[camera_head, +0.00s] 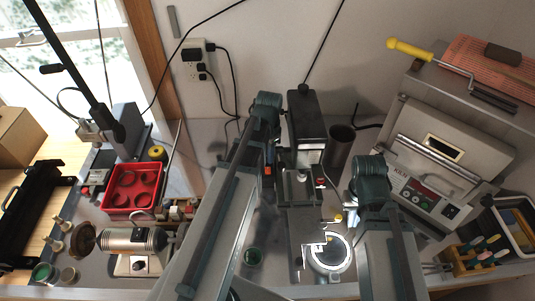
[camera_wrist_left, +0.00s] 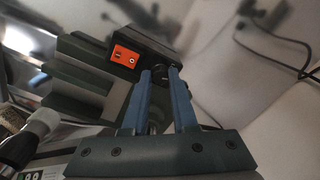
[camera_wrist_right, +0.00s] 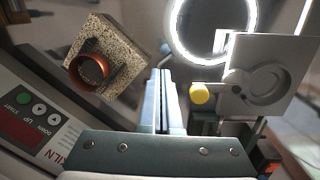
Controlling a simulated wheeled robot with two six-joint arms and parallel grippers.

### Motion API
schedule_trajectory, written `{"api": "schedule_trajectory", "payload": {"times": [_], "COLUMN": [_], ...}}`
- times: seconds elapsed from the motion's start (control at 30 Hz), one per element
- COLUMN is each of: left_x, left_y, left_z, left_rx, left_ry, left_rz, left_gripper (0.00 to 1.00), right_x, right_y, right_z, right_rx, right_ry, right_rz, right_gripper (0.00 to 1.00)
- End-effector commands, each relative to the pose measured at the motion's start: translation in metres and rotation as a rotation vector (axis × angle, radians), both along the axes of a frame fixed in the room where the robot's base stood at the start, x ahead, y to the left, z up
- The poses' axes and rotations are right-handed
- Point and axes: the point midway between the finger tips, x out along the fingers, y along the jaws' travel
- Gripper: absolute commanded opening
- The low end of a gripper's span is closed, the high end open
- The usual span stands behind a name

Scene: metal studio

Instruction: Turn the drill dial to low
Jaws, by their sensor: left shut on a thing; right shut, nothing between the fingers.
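The drill (camera_head: 305,120) stands against the back wall in the head view, with a dark head and a grey column. In the left wrist view, my left gripper (camera_wrist_left: 161,76) is shut on a dark round part, apparently the drill dial (camera_wrist_left: 168,66), beside an orange switch plate (camera_wrist_left: 128,56). The dial's marking and setting cannot be read. In the head view my left wrist (camera_head: 265,105) is at the drill's left side and hides the fingertips. My right gripper (camera_wrist_right: 163,76) is shut and empty, near a yellow knob (camera_wrist_right: 200,94).
A lit ring (camera_head: 330,254) is below the drill. The kiln (camera_head: 435,185) stands at the right, with a yellow-handled tool (camera_head: 410,50) above. A speckled block with a copper cup (camera_wrist_right: 88,70) is near my right gripper. A red tray (camera_head: 134,188) is at the left.

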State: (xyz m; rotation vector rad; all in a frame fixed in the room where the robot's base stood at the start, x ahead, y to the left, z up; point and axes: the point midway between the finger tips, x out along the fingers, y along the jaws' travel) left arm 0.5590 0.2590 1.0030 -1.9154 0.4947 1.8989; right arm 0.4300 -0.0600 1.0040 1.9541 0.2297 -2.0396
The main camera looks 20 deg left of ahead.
Motion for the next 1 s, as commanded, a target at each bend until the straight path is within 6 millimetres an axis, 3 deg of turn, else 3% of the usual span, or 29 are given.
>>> {"api": "schedule_trajectory", "payload": {"times": [1.0], "left_x": [0.0006], "left_y": [0.0001], "left_z": [-0.0001], "left_rx": [0.000], "left_ry": [0.000], "left_rz": [0.614], "left_gripper": [0.00], "right_x": [0.0000], "right_y": [0.0000], "right_z": [-0.0001], "right_rx": [0.000], "right_ry": [0.000], "right_rz": [0.000], "right_gripper": [0.00]}}
